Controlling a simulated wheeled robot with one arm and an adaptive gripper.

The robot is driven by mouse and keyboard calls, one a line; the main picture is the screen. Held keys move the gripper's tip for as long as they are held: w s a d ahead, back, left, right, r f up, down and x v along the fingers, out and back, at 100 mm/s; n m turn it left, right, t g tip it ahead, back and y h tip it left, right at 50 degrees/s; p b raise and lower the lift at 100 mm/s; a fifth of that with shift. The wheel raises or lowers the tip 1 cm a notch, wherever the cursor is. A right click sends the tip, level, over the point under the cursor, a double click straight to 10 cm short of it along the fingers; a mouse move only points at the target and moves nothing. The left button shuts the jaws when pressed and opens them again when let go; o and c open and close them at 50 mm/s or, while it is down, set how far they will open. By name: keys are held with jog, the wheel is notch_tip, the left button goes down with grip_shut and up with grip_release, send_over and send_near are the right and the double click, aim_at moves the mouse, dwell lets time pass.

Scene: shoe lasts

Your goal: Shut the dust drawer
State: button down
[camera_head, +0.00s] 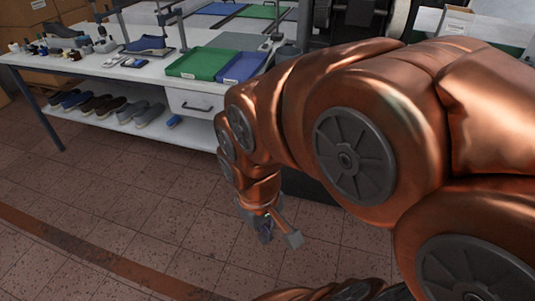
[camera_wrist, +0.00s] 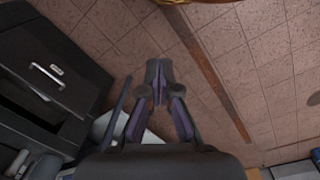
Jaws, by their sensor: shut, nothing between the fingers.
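In the wrist view a dark unit stands at the left, with a dark drawer front (camera_wrist: 68,62) that carries a pale metal handle (camera_wrist: 47,75). A dark recess shows beside this front; it looks like the dust drawer, but how far it stands out is hard to tell. My gripper (camera_wrist: 158,72) is shut and empty, to the right of the drawer front and apart from it, over the floor. In the head view my gripper (camera_head: 265,228) hangs low over the tiles, and my arm hides most of the dark unit.
A white workbench (camera_head: 130,72) stands at the back left, with a green tray (camera_head: 200,64), a blue tray (camera_head: 241,67) and a white drawer (camera_head: 205,103) with a dark handle. Several shoes lie on its lower shelf. The tiled floor (camera_head: 140,190) in front is clear.

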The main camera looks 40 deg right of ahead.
jog(key=w+d+f+n+t+h+b, duration=0.3)
jog(key=w+d+f+t+b, duration=0.3)
jog(key=w+d+b, duration=0.65)
jog(key=w+d+f+n+t+h+b, duration=0.25)
jog(key=w+d+f+b, duration=0.55)
jog(key=d, duration=0.7)
jog(key=w+d+f+n+t+y+b, duration=0.1)
jog(key=w+d+f+n+t+b, duration=0.15)
jog(key=f+n+t+b, duration=0.45)
jog(key=w+d+f+n+t+y+b, duration=0.2)
jog(key=d+f+n+t+b, duration=0.15)
jog(key=f+b, duration=0.4)
jog(key=w+d+r+b, duration=0.2)
jog(key=w+d+b, duration=0.3)
jog(key=w, duration=0.7)
jog(key=shift+d+g+b, duration=0.15)
jog(key=shift+g+b, duration=0.25)
jog(key=shift+b, duration=0.15)
